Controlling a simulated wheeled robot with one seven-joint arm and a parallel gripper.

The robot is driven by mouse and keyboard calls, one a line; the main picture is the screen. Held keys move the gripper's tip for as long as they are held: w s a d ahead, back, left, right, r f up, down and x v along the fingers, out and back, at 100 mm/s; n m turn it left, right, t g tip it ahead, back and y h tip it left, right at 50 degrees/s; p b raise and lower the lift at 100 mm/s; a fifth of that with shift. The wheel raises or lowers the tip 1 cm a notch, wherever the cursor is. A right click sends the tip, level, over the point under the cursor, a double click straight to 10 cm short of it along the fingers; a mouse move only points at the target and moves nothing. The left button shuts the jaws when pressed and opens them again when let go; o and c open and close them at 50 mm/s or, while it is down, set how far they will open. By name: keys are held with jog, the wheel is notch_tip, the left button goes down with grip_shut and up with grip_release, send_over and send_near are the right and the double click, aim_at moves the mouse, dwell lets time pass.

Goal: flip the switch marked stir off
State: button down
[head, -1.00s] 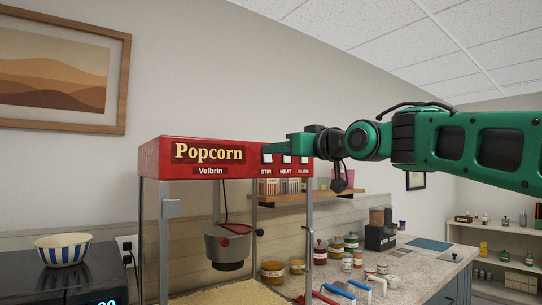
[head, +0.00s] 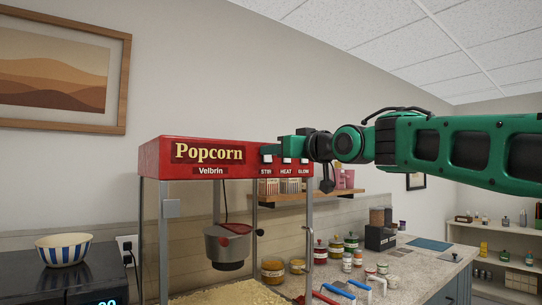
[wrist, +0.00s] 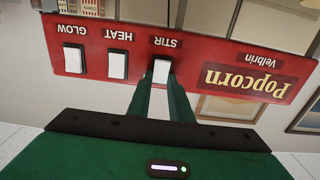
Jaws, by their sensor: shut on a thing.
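The red popcorn machine (head: 205,172) has a row of white rocker switches labelled STIR, HEAT and GLOW on its front band. The STIR switch (wrist: 161,70) is upside down in the wrist view, nearest the Popcorn lettering; it also shows in the head view (head: 267,159). My gripper (wrist: 161,88) reaches the panel with its two green fingers on either side of the STIR switch, shut on it. In the head view my gripper (head: 280,147) covers part of the panel's top edge. The switch's exact tilt is hard to tell.
The HEAT switch (wrist: 118,65) is close beside my fingers, with the GLOW switch (wrist: 74,58) beyond it. A kettle (head: 228,245) hangs inside the machine. A striped bowl (head: 62,249) stands at left. Jars and scoops crowd the counter (head: 440,265) at right.

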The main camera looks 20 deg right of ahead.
jog(key=shift+s+f+t+y, duration=0.1)
jog(key=shift+f+t+y, duration=0.15)
jog(key=shift+t, duration=0.4)
jog(key=shift+f+t+y, duration=0.15)
jog(key=shift+f+t, duration=0.05)
jog(key=shift+t, duration=0.45)
jog(key=c, duration=1.6)
grip_release()
jog(key=shift+s+d, duration=0.1)
jog(key=shift+s, duration=0.05)
jog(key=v, duration=1)
jog(key=shift+s+d+f, duration=0.1)
jog(key=shift+s+f, duration=0.05)
jog(key=shift+s, duration=0.05)
